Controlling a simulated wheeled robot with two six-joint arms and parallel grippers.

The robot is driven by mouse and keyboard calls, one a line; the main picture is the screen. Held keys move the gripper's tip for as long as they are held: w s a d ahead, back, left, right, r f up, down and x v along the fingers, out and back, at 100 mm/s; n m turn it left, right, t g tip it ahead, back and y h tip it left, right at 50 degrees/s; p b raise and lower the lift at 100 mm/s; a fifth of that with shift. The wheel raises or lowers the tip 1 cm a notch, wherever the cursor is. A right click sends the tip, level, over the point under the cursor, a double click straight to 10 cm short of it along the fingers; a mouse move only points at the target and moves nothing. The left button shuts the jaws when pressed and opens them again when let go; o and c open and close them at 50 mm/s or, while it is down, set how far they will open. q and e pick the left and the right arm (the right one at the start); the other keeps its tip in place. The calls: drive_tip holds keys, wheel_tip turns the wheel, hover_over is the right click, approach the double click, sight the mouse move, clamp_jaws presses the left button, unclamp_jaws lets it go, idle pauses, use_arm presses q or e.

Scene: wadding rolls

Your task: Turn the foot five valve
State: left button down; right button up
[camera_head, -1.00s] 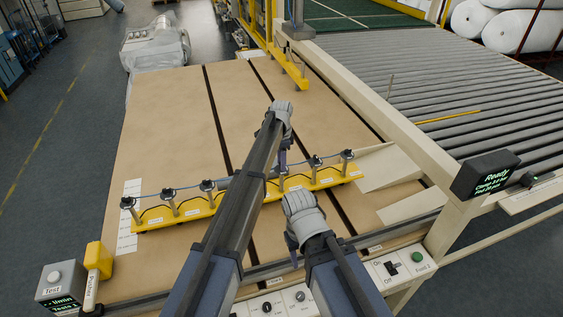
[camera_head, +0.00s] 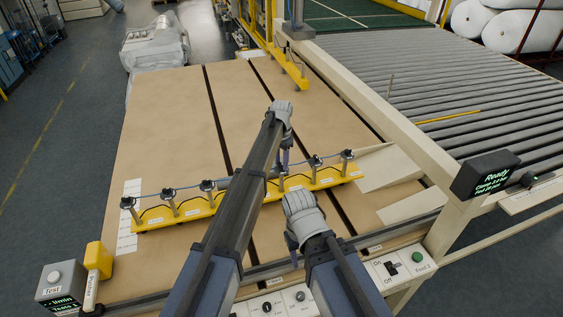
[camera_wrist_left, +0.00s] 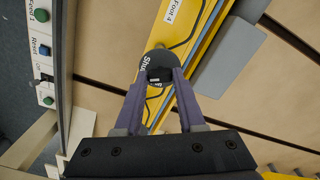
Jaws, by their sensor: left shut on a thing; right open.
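The yellow beam (camera_head: 185,212) lies across the brown table and carries a row of black-topped valves, such as one at its left end (camera_head: 127,203) and one at its right end (camera_head: 347,155). My left gripper (camera_head: 283,163) reaches down to a valve right of the beam's middle. In the left wrist view my left gripper (camera_wrist_left: 160,82) is shut on a round black knob (camera_wrist_left: 155,62) marked "Shut". A "Foot 4" label (camera_wrist_left: 170,12) shows on the beam near this knob; I cannot read a foot five label. My right gripper (camera_head: 293,248) is open and empty near the table's front edge.
The table behind the beam is mostly clear.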

sight(281, 164)
use_arm(q)
drive_tip(key=n, duration=1.2)
drive_tip(key=shift+n, duration=0.3)
idle(0.4)
drive_tip(key=c, duration=0.5)
unclamp_jaws()
drive_tip(key=shift+r, duration=0.1)
wheel_tip(281, 164, up, 8)
drive_tip(key=p, duration=0.8)
